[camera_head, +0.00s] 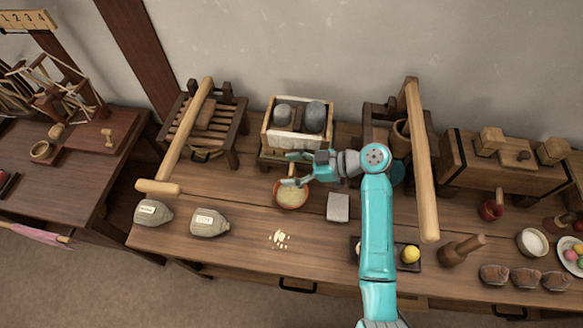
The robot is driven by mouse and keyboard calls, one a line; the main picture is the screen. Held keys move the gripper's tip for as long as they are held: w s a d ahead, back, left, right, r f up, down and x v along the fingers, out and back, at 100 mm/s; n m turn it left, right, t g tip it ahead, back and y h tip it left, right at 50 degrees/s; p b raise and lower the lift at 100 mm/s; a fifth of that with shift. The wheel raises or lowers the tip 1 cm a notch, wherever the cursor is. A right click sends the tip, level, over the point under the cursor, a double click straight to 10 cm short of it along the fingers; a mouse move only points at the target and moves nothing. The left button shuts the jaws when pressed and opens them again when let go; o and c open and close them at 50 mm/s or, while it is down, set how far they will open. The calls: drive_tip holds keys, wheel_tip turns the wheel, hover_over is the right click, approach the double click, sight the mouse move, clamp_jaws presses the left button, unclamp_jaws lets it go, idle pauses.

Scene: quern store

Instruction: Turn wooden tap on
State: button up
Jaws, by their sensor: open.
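My gripper (287,169) is at the end of my teal arm, near the middle of the table. Its fingers are apart and empty, pointing left. They appear above the far rim of an orange-brown bowl (292,196) holding pale contents.
A long wooden bar (421,165) stands between my arm and the chest. A wooden pestle-like piece (462,248), a white bowl (532,241) and several brown lumps (525,277) lie on the right. A crate (298,140) stands behind my gripper. Two grey sacks (209,223) lie left.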

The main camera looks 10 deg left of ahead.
drive_tip(key=d+r, duration=0.2)
drive_tip(key=d, duration=1.4)
drive_tip(key=shift+s+d, duration=0.15)
drive_tip(key=shift+d, duration=0.15)
drive_tip(key=shift+f, duration=0.1)
